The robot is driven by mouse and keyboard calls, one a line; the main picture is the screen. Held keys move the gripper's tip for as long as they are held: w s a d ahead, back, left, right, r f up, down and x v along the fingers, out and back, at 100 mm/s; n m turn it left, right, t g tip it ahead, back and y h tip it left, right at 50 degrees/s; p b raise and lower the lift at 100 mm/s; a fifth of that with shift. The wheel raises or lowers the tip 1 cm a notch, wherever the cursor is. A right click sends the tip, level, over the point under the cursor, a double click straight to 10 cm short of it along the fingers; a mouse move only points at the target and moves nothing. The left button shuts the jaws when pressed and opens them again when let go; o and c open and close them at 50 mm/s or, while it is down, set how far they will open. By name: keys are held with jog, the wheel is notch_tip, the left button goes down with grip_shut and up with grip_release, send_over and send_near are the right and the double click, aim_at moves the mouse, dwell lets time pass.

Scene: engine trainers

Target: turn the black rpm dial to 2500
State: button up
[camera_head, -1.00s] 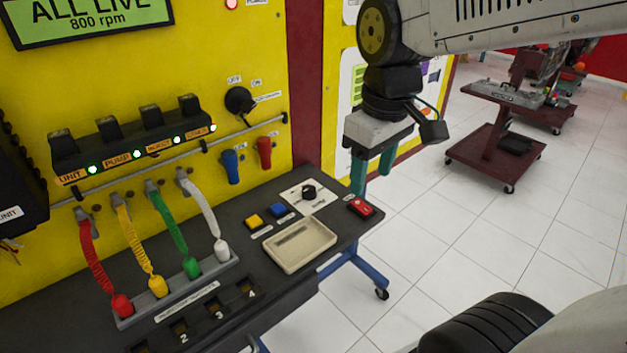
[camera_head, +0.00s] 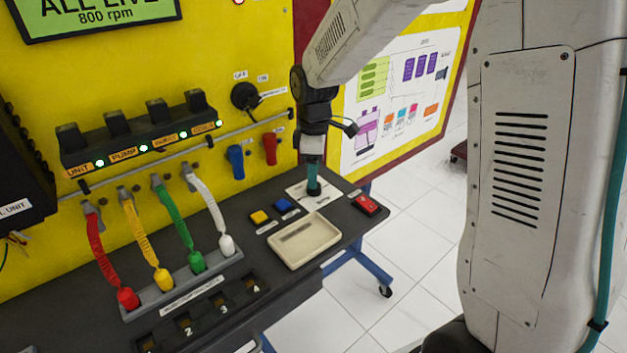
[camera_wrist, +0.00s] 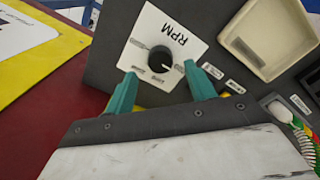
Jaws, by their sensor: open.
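The black rpm dial (camera_wrist: 159,62) sits on a white plate (camera_wrist: 143,35) marked RPM. A white pointer line on the dial points to the right in the wrist view, and the small scale labels are too blurred to read. My gripper (camera_wrist: 160,76) is open, with one teal finger to each side of the dial. I cannot tell whether the fingers touch it. In the head view my gripper (camera_head: 313,178) points down over the plate and hides most of the dial. The green display (camera_head: 95,14) reads ALL LIVE, 800 rpm.
A beige tray (camera_head: 304,241), a red button (camera_head: 366,205), a yellow button (camera_head: 259,217) and a blue button (camera_head: 283,205) lie close around the dial. The yellow panel (camera_head: 215,45) rises behind the bench. Several coloured cables hang at the left.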

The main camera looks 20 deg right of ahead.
jog(key=shift+f, duration=1.75)
jog(key=shift+c, duration=0.3)
jog(key=c, duration=0.9)
